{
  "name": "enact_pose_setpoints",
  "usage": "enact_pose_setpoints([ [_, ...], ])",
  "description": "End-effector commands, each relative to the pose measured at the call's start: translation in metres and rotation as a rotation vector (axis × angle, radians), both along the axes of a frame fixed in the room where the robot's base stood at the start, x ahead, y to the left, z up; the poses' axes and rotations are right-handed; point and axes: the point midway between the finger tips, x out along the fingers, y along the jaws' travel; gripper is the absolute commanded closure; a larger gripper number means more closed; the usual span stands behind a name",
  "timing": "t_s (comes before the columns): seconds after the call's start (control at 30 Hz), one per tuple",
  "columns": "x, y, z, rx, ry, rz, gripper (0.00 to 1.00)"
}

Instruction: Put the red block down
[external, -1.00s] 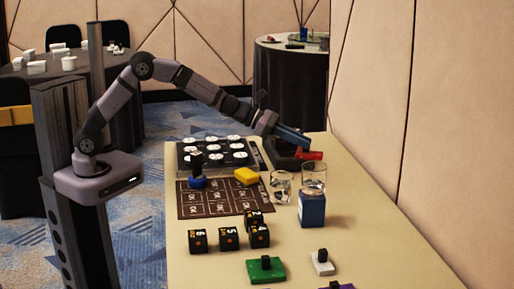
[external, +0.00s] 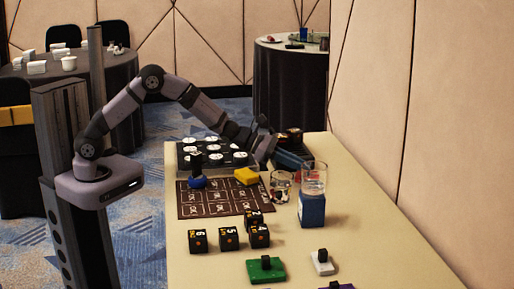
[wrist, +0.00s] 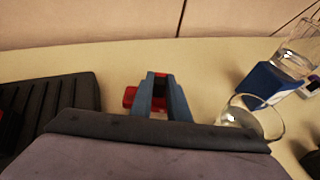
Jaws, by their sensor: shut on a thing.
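My gripper (external: 291,161) has blue fingers and reaches down over the far part of the long table (external: 370,220). In the wrist view its fingers (wrist: 160,82) are shut on the red block (wrist: 130,97). Red shows to the left of the left finger and between the fingers. The tabletop shows beyond the fingertips. In the external view the block is mostly hidden, and I cannot tell whether it touches the table.
A clear glass (external: 313,179) stands at a blue box (external: 312,211), with another glass (external: 281,183) beside it, both close to my gripper's right in the wrist view. A yellow block (external: 246,176) lies on the left. A dark ribbed tray (wrist: 50,105) is at left.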

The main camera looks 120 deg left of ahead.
Motion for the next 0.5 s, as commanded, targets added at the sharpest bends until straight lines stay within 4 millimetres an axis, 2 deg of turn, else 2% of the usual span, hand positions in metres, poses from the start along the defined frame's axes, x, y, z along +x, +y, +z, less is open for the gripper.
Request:
enact_pose_setpoints([
  [0.13,0.0001,-0.0001,-0.0143,-0.001,-0.001,-0.001,1.0],
  [0.5,0.0,0.0,-0.0169,0.001,-0.002,0.0,1.0],
])
